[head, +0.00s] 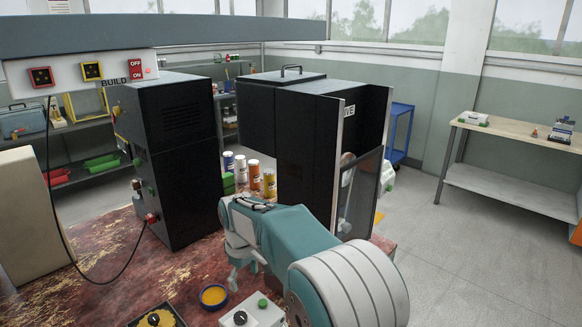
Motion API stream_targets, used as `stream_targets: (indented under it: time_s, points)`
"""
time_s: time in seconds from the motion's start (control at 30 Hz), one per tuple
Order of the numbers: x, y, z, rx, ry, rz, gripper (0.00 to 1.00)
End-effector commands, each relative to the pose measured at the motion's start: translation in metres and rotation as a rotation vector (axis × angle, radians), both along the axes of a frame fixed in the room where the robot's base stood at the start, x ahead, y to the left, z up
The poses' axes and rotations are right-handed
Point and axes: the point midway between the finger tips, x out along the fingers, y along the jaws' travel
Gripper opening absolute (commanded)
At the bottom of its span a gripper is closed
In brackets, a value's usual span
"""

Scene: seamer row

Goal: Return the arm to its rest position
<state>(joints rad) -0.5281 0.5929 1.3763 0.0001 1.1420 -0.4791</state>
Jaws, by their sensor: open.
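My teal and white arm fills the lower middle of the head view, folded low over the red, worn table (95,245). My gripper (246,270) points down at the left end of the arm, above the table. Its fingers are apart and I see nothing between them. A yellow-filled round dish (213,296) sits on the table just below and left of the gripper. The arm's own links hide part of the table behind them.
Black machine cabinets (180,150) and (300,150) stand behind the arm, with several cans (254,175) between them. A workbench (520,135) stands right; the floor there is clear.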

Motion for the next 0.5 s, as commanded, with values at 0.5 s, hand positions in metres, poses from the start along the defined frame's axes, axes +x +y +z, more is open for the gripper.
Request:
stream_targets:
  time_s: [0.5]
  points:
    - [-0.077, -0.155, 0.119, 0.098, -0.164, -0.404, 0.85]
